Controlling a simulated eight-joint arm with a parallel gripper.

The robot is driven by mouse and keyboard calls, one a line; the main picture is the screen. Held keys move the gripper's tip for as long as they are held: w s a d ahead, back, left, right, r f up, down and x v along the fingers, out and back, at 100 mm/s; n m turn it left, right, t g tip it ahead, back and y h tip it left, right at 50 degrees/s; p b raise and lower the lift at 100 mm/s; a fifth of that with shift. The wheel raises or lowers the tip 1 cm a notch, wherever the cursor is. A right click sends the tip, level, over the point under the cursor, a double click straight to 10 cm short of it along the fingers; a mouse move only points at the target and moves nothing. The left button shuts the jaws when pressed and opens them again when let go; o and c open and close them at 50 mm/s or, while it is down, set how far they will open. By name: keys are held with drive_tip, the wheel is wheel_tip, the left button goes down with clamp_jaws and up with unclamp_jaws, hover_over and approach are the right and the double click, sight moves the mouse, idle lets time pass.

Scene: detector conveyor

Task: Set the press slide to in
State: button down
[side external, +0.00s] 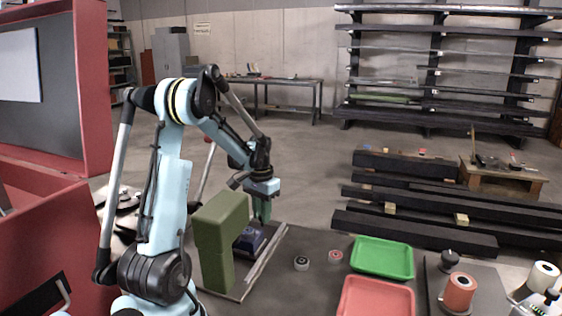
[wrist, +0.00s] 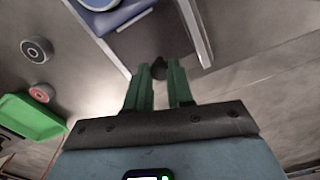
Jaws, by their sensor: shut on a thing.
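The press has an olive-green frame (side external: 214,246) on a flat plate at the table's left in the side view. The blue press slide (side external: 249,240) sits on the plate, right beside the frame's upright. Part of it shows at the top left of the wrist view (wrist: 97,14). My gripper (side external: 264,211) points down just behind and right of the slide. In the wrist view its green fingers (wrist: 160,70) are shut on a small dark knob (wrist: 159,67). How the knob joins the slide is hidden.
A light rail (side external: 266,256) runs along the plate's right side. Right of it are a dark roller (side external: 301,263), a red-topped roller (side external: 335,256), a green tray (side external: 382,240) and a red tray (side external: 352,303). Grey table between the plate and rollers is clear.

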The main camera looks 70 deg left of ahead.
drive_tip(key=shift+s+d, duration=1)
drive_tip(key=shift+s, duration=0.05)
drive_tip(key=c, duration=1)
unclamp_jaws()
drive_tip(key=shift+r, duration=0.1)
wheel_tip(320, 180, up, 12)
drive_tip(key=shift+f, duration=0.1)
